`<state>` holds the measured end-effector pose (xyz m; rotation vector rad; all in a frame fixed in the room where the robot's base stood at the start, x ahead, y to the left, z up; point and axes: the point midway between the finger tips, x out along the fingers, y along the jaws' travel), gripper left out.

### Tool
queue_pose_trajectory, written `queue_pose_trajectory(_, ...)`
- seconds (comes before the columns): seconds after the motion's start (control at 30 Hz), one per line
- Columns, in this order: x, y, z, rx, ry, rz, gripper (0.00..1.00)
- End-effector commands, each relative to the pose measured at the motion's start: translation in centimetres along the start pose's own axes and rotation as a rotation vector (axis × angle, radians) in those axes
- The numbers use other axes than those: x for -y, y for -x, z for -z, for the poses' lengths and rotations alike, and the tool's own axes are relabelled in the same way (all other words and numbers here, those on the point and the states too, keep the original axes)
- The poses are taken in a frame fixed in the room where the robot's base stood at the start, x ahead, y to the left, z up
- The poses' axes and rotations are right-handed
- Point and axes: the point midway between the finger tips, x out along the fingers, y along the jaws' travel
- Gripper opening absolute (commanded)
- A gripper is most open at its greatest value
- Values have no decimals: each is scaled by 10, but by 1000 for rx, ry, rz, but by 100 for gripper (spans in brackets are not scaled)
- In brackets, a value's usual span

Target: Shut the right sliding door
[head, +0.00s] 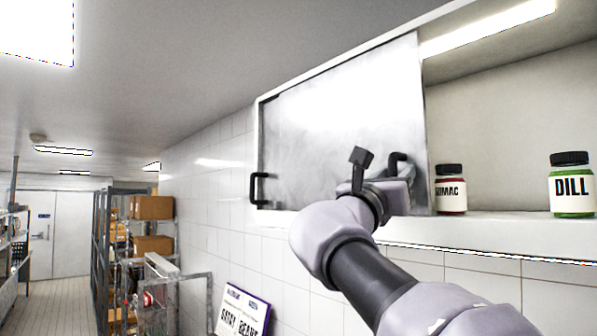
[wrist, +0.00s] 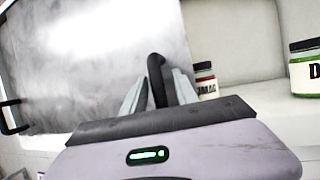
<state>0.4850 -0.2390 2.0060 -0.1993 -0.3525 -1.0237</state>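The right sliding door (head: 340,125) is a grey metal panel on the wall cabinet (head: 500,226). It stands at the left part of the cabinet, so the right part is open. Its dark handle (head: 397,160) is near the panel's right edge. My gripper (head: 380,182) is at this handle. In the wrist view the handle (wrist: 157,80) stands between the two fingers of my gripper (wrist: 160,90). I cannot tell whether they press on it. A second dark handle (head: 257,188) is at the panel area's left edge.
A red sumac jar (head: 450,195) and a green dill jar (head: 572,190) stand on the shelf in the open right part. A white sign (head: 241,312) leans below the cabinet. Racks with cardboard boxes (head: 152,207) stand to the left, beside a clear aisle.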

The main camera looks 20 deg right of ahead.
Motion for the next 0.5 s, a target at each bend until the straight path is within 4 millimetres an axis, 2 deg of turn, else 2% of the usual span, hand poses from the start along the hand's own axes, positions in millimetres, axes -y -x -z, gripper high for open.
queue_pose_trajectory(0.33,1,0,-3,3,0,2,36)
queue_pose_trajectory(0.5,1,0,-3,3,0,2,3)
